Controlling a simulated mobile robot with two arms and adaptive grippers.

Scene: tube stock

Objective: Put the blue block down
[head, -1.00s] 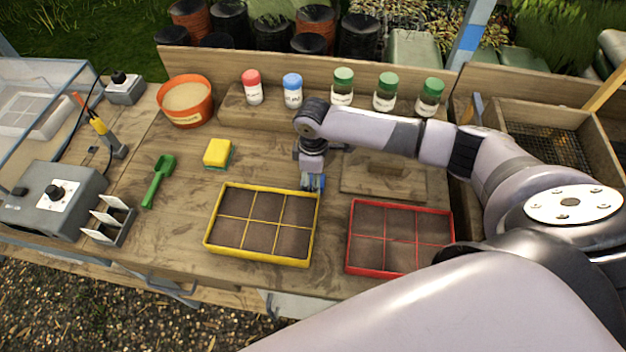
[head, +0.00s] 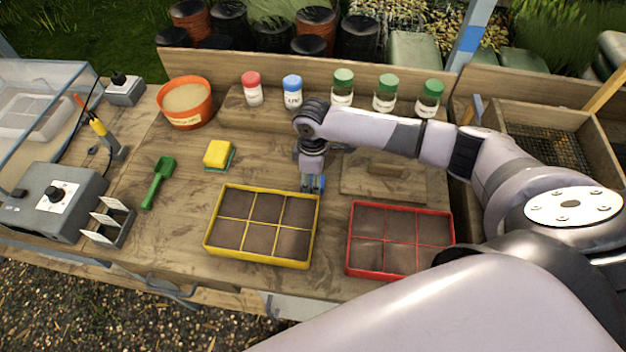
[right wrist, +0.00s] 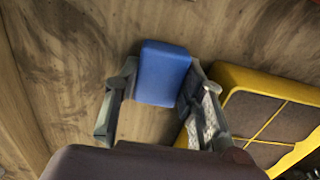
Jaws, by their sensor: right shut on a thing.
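The blue block (right wrist: 162,72) is between the two fingers of my right gripper (right wrist: 160,100) in the right wrist view. The gripper is shut on it. In the head view my right gripper (head: 312,184) points down just behind the top right corner of the yellow-rimmed tray (head: 211,222). Only a little of the blue block (head: 322,181) shows there, between the fingers. I cannot tell whether the block touches the table. My left gripper is not in view.
A red-rimmed tray (head: 350,238) lies to the right. A yellow sponge (head: 218,153) and a green scoop (head: 156,183) lie to the left. Several capped jars stand on the back shelf. The wooden table (head: 262,160) is bare between sponge and gripper.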

